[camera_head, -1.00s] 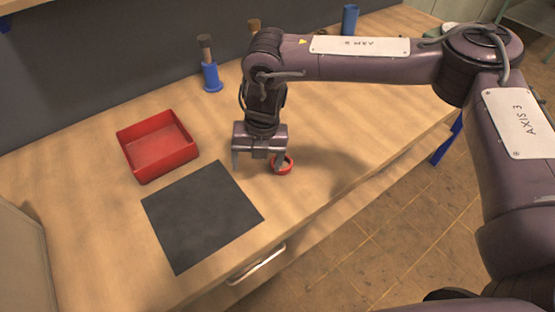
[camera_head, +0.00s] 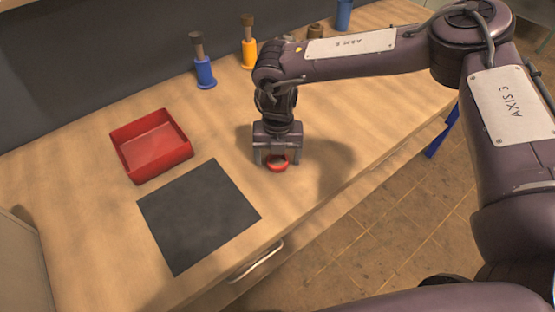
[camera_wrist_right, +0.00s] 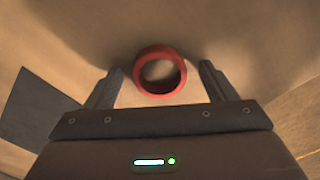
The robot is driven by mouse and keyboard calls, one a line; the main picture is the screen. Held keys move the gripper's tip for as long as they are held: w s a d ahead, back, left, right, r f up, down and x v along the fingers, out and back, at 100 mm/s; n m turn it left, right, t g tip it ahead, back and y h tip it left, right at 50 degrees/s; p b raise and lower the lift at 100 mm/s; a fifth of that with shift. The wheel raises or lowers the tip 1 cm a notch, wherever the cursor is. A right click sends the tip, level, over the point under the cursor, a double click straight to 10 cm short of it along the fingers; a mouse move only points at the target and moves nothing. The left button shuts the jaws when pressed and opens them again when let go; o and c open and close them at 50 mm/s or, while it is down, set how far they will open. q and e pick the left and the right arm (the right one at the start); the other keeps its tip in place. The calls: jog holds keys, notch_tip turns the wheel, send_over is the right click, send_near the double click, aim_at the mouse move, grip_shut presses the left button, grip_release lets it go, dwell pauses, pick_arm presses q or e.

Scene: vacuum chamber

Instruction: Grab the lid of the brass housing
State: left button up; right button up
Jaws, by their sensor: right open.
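A small red ring (camera_head: 278,167) lies on the wooden worktop; in the right wrist view the red ring (camera_wrist_right: 160,72) has a tan middle. My right gripper (camera_head: 277,161) points down at it, with a finger on each side. In the right wrist view the right gripper (camera_wrist_right: 162,68) is open, with gaps between the ring and both fingers, and holds nothing. I cannot make out a brass housing or tell whether the ring is its lid. My left gripper is not in view.
A red open tray (camera_head: 150,147) and a dark square mat (camera_head: 198,215) lie left of the gripper. Blue (camera_head: 205,73) and yellow (camera_head: 249,54) holders with brown tops stand at the back, and a blue cup (camera_head: 344,14) farther right. The worktop's front edge is close.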

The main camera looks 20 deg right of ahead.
jog(key=c, duration=1.1)
jog(key=shift+o, duration=0.2)
jog(key=shift+r, duration=0.1)
